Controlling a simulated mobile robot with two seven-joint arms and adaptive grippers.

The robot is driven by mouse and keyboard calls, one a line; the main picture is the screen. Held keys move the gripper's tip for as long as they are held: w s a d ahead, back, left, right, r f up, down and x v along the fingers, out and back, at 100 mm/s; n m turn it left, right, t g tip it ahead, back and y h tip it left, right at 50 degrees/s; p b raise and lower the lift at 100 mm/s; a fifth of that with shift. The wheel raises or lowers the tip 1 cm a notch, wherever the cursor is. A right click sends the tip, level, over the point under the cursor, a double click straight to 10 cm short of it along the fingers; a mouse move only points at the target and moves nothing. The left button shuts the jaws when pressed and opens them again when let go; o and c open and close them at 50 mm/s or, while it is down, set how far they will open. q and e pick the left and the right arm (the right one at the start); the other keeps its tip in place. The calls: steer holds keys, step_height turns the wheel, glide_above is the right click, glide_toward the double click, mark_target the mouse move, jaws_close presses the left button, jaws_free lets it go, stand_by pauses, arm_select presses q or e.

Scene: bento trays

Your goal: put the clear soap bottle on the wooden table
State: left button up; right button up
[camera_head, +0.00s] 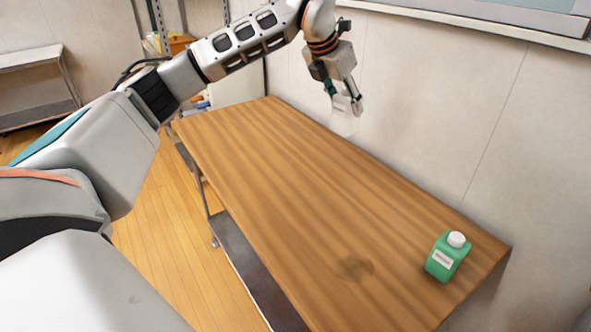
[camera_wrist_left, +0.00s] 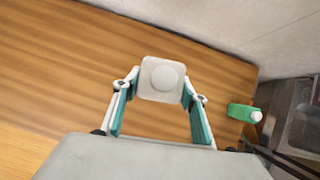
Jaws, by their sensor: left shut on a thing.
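My left gripper (camera_head: 347,101) is shut on the clear soap bottle (camera_head: 343,122), a pale, see-through bottle that hangs below the fingers and is faint against the wall. In the left wrist view the bottle (camera_wrist_left: 162,80) shows its square top and round cap between the left gripper's fingertips (camera_wrist_left: 160,88). The wooden table (camera_head: 270,180) lies below; the bottle is near its far, wall-side edge. I cannot tell whether the bottle's base touches the table. My right gripper is in neither view.
A green bottle with a white cap (camera_head: 447,257) stands at the table's near right end; it also shows in the left wrist view (camera_wrist_left: 243,113). The wall (camera_head: 440,110) runs along the table's far side. The middle of the tabletop is clear. A metal shelf (camera_head: 35,90) stands at far left.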

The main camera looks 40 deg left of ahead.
arm_select(q)
steer(key=shift+w+a+r+m, duration=0.15)
steer(key=shift+w+a+m, duration=0.2)
steer(key=shift+a+m, duration=0.2)
steer(key=shift+h, duration=0.3)
step_height(320, 180, down, 20)
steer(key=shift+w+r+b, duration=0.1)
steer(key=shift+b, duration=0.4)
steer(key=o, duration=1)
steer(key=v, duration=1.2)
